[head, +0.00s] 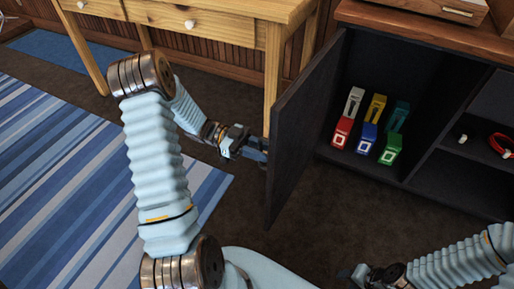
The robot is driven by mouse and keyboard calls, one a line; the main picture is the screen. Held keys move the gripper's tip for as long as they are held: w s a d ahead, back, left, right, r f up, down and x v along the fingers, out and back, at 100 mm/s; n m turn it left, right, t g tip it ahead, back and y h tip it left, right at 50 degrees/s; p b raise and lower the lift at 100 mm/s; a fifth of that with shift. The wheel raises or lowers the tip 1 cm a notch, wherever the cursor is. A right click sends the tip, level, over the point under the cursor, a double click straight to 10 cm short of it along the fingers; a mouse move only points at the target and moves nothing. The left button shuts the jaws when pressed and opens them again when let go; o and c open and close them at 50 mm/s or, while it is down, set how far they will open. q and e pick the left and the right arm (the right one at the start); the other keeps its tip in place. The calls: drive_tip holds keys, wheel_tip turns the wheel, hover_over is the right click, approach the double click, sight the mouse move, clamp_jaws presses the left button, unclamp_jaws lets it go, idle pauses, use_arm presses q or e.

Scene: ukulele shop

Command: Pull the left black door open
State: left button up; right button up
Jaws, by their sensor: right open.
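The left black door (298,135) stands swung wide open from the dark cabinet (414,152), its free edge toward me. My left gripper (262,149) is at the outer face of the door, close to its free edge. Its fingertips overlap or touch the door there. Any handle is hidden, and I cannot tell whether the fingers are closed on something. My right gripper (350,273) is low at the bottom edge, apart from the door, open and empty.
Inside the cabinet stand several coloured boxes, including a red one (341,132) and a green one (391,149). A red ring-shaped item (501,145) lies on the right shelf. A wooden desk (225,22) stands behind my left arm. A striped rug (60,180) covers the left floor. Dark floor before the cabinet is clear.

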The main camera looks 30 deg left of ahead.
use_arm(q)
drive_tip(key=s+a+b, duration=0.1)
drive_tip(key=a, duration=1.2)
drive_tip(key=shift+s+a, duration=0.35)
drive_tip(key=shift+s, duration=0.05)
